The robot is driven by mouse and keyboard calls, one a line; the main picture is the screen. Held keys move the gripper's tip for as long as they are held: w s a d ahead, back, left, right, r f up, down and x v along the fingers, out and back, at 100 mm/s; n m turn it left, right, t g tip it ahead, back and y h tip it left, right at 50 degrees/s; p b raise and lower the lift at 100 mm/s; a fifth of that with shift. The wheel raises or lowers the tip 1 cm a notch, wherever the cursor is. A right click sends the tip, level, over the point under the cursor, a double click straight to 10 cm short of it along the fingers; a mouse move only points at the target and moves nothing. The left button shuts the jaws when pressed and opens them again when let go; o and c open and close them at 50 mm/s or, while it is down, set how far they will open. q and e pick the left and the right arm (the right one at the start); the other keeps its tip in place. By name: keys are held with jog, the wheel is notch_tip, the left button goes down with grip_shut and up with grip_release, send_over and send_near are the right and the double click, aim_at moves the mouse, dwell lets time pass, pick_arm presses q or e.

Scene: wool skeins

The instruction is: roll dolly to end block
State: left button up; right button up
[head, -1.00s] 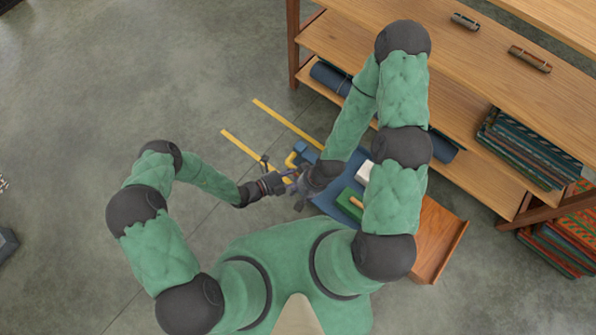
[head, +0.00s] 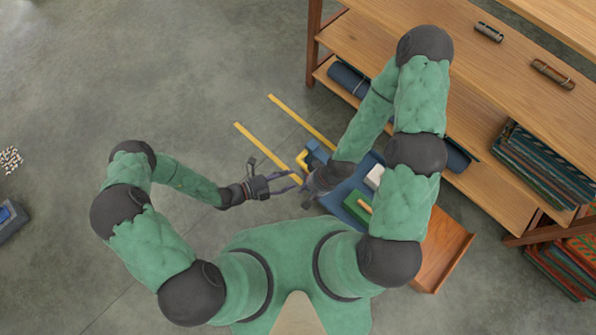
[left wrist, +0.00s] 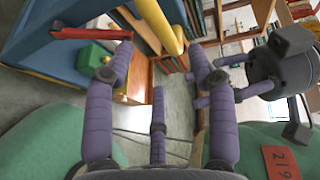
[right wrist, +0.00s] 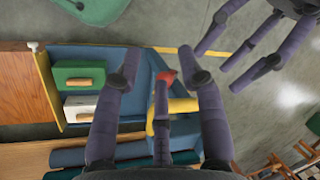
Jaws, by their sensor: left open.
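The low blue dolly (head: 338,196) stands on the floor in front of my body, carrying a green box (head: 356,205) and a white box (head: 374,177). A bent yellow bar (head: 302,158) is at its far left end, beside a blue block-like part (head: 318,150). My left gripper (head: 292,181) is open and empty, left of that end. In the left wrist view a yellow bar (left wrist: 160,28) lies beyond its fingers. My right gripper (head: 308,198) is over the dolly's left end. In the right wrist view its fingers look spread near a yellow bar (right wrist: 180,106) and a small red part (right wrist: 166,76). I cannot identify the end block.
Two yellow floor strips (head: 262,150) run up-left from the dolly. A wooden shelf unit (head: 470,90) with rolls and folded textiles stands along the right. A wooden tray-like piece (head: 442,255) adjoins the dolly's right. Open floor lies to the left.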

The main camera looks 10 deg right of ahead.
pick_arm(q)
jog(key=shift+v, duration=1.5)
